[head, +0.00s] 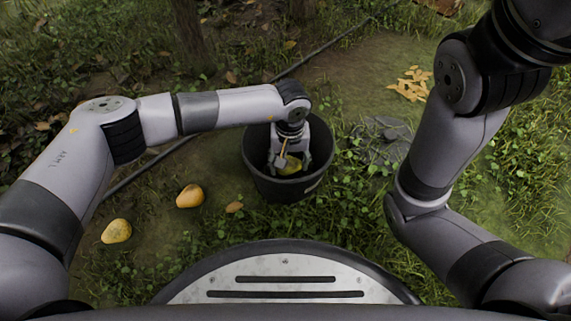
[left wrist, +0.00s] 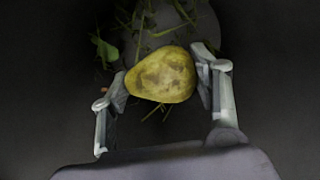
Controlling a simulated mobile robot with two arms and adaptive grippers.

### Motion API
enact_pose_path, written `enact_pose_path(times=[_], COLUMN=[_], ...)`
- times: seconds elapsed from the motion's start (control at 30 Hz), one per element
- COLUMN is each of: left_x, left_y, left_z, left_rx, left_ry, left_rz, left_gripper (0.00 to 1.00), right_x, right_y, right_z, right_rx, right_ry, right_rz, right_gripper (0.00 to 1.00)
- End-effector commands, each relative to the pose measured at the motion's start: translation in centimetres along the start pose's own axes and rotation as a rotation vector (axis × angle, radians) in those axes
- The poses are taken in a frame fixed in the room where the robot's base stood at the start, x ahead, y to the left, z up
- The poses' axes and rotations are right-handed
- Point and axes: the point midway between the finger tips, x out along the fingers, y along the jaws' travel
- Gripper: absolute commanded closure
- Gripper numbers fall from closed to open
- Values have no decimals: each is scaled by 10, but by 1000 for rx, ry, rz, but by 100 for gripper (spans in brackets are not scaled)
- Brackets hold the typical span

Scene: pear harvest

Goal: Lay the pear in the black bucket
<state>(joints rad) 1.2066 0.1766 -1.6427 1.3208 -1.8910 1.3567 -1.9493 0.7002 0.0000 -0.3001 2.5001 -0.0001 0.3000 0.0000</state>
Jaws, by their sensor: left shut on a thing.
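The black bucket (head: 257,183) stands upright on the ground just beyond the front of my base. My left gripper (head: 290,166) reaches down inside the bucket's rim. It is shut on a yellow-green pear (head: 291,165), which also shows between the two fingers in the left wrist view (left wrist: 161,75). Below the pear in that view lie leaves and grass bits on a grey surface. Whether the pear touches the bucket's bottom I cannot tell. My right arm is at the right of the head view; its gripper is out of the picture.
Two more yellow pears, one nearer (head: 116,231) and one farther (head: 190,196), lie on the ground left of the bucket. A dark hose (head: 150,164) runs behind them. Flat grey stones (head: 384,139) lie right of the bucket. Tree trunks (head: 190,32) stand at the back.

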Motion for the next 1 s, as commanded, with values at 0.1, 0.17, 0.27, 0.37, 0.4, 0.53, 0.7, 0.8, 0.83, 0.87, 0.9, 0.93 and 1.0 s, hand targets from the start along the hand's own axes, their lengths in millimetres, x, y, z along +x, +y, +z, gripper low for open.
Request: enact_pose_path(times=[0.1, 0.17, 0.27, 0.37, 0.4, 0.53, 0.7, 0.8, 0.83, 0.87, 0.9, 0.93, 1.0], left_x=[0, 0, 2, 3, 4, 6, 9, 10, 11, 11, 12, 12, 13], left_y=[0, 0, 0, 0, 0, 0, 0, 0, 0, 0, 0, 0, 0], left_z=[0, 0, 0, 0, 0, 0, 0, 0, 0, 0, 0, 0, 0], left_rx=[0, 0, 0, 0, 0, 0, -1, -1, -1, -1, -1, -1, -1], left_ry=[0, 0, 0, 0, 0, 0, -1, -1, -1, -1, -1, -1, -1], left_rz=[0, 0, 0, 0, 0, 0, 0, 0, 0, 0, 0, 0, 0], left_gripper=[74, 74, 74, 74, 74, 74, 74, 74, 74, 74, 74, 74, 74], right_x=[0, 0, 0, 0, 0, 0, 0, 0, 0, 0, 0, 0, 0], right_y=[0, 0, 0, 0, 0, 0, 0, 0, 0, 0, 0, 0, 0], right_z=[0, 0, 0, 0, 0, 0, 0, 0, 0, 0, 0, 0, 0], right_rx=[0, 0, 0, 0, 0, 0, 0, 0, 0, 0, 0, 0, 0], right_ry=[0, 0, 0, 0, 0, 0, 0, 0, 0, 0, 0, 0, 0], right_rz=[0, 0, 0, 0, 0, 0, 0, 0, 0, 0, 0, 0, 0], right_gripper=[60, 60, 60, 60, 60, 60, 60, 60, 60, 60, 60, 60, 60])
